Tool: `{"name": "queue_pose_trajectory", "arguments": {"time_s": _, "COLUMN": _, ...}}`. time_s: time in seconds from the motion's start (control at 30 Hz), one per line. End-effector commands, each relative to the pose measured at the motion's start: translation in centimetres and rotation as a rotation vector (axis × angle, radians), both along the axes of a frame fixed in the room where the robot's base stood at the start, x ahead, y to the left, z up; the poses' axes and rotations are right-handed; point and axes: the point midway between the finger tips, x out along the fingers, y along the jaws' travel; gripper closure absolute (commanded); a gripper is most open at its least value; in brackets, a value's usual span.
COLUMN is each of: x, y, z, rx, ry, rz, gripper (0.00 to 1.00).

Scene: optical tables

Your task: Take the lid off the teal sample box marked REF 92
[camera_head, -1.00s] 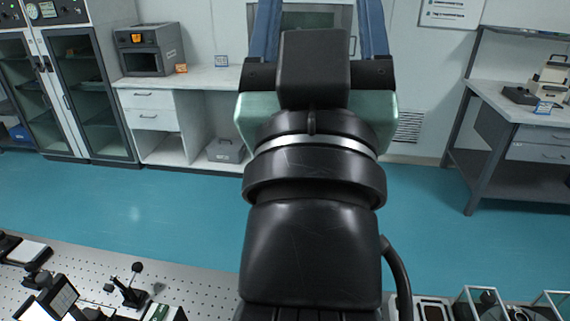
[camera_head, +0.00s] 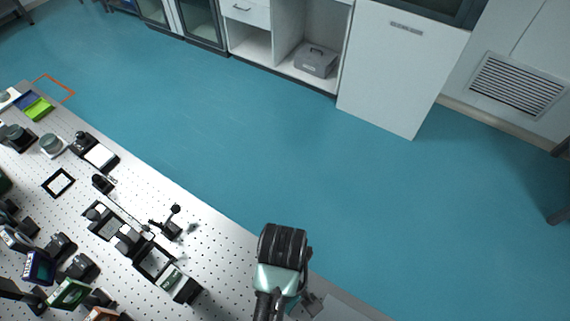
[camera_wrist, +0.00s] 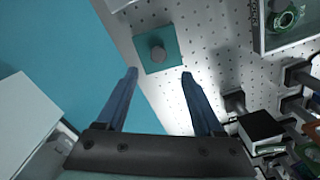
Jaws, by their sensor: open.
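A teal square box top with a round grey knob (camera_wrist: 158,53) sits on the perforated optical table in the wrist view. No REF 92 marking is readable from here. My gripper (camera_wrist: 160,75) is open and empty, its two blue fingers pointing toward the box. In the picture the fingertips lie just below the box, one to either side of it, and appear apart from it. In the head view my arm and the picture edge hide the box and the fingers.
The perforated table (camera_head: 215,245) holds several optical mounts on the left in the head view. Blue floor lies beyond the table edge.

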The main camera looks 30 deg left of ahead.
Motion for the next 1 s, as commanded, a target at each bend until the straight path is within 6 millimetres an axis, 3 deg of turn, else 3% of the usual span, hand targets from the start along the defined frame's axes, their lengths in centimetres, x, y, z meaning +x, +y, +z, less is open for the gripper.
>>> {"name": "queue_pose_trajectory", "arguments": {"time_s": 0.1, "x": 0.0, "y": -0.1, "z": -1.8, "rx": -0.001, "ry": 0.002, "rz": -0.002, "gripper": 0.31}}
{"name": "queue_pose_trajectory", "arguments": {"time_s": 0.37, "x": 0.0, "y": -0.1, "z": -3.6, "rx": -0.001, "ry": -0.001, "rz": -0.003, "gripper": 0.31}}
{"name": "queue_pose_trajectory", "arguments": {"time_s": 0.7, "x": 0.0, "y": -0.4, "z": -7.7, "rx": 0.001, "ry": -0.003, "rz": -0.003, "gripper": 0.31}}
{"name": "queue_pose_trajectory", "arguments": {"time_s": 1.0, "x": 0.0, "y": -0.4, "z": -8.2, "rx": 0.002, "ry": -0.005, "rz": -0.003, "gripper": 0.31}}
